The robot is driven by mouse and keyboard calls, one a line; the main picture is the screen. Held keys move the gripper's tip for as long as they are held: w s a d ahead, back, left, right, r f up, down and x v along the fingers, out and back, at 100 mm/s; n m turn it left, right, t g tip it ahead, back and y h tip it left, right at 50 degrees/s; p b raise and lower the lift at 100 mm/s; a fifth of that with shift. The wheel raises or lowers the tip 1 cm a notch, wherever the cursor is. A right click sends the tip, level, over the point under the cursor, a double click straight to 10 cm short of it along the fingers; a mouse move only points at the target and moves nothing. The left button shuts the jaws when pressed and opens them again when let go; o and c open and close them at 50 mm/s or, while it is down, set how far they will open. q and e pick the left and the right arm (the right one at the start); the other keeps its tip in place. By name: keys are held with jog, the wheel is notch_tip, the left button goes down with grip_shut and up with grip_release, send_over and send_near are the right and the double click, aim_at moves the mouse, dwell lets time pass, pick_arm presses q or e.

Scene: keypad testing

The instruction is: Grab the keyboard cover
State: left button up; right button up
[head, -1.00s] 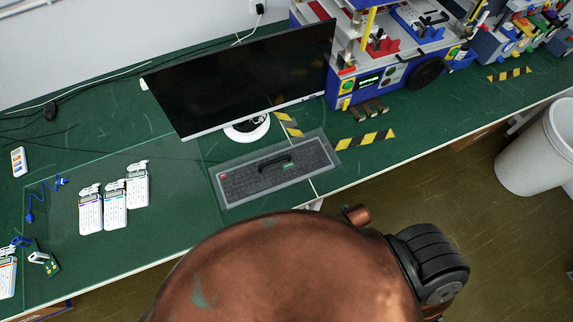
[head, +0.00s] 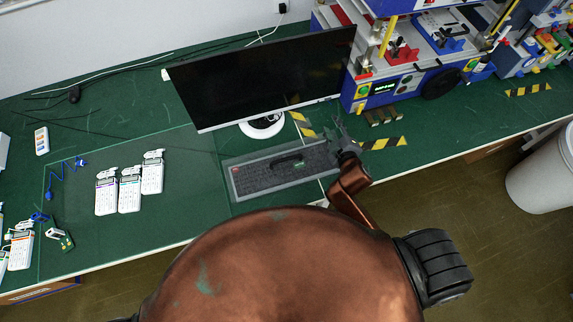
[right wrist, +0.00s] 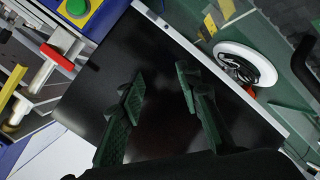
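The keyboard cover (head: 250,181) is a flat dark grey panel with a lighter rim and a raised black handle. It lies on the green bench in front of the monitor. My right gripper (head: 343,132) is above the bench near the cover's right end, apart from the handle. In the right wrist view the two fingers of my right gripper (right wrist: 160,84) are spread with nothing between them. Part of the cover (right wrist: 284,18) and its dark handle show at the right edge of that view. My left gripper is not in view.
The monitor (head: 260,80) stands just behind the cover on a round white base (head: 262,127). A blue and white machine (head: 400,90) stands to the right. Several white handheld devices (head: 129,190) lie left of the cover. A white bin (head: 540,185) stands at right.

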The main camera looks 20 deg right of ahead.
jog(key=w+a+r+n+t+y, duration=0.25)
jog(key=a+r+n+y, duration=0.25)
jog(key=a+r+n, duration=0.35)
jog(key=w+a+r+n+t+y, duration=0.2)
jog(key=w+a+r+n+y, duration=0.25)
jog(key=a+r+n, duration=0.45)
jog(key=s+a+f+n+g+y, duration=0.1)
jog(key=s+a+n+g+y, duration=0.1)
jog(key=a+n+g+y, duration=0.3)
jog(key=s+a+f+n+g+y, duration=0.2)
jog(key=a+n, duration=0.4)
jog(key=n+g+h, duration=1)
jog(key=n+g, duration=0.1)
jog(key=n, duration=0.5)
send_near(286, 159)
jog(key=x, duration=0.3)
jog(key=shift+w, duration=0.3)
jog(key=shift+h, duration=0.25)
jog(key=p+x, duration=0.1)
jog(key=x, duration=0.5)
jog(key=shift+s+a+f+p, duration=0.1)
jog(key=shift+s+f+p, duration=0.1)
jog(key=shift+p, duration=0.2)
jog(key=shift+a+f, duration=0.2)
jog(key=shift+f, duration=0.3)
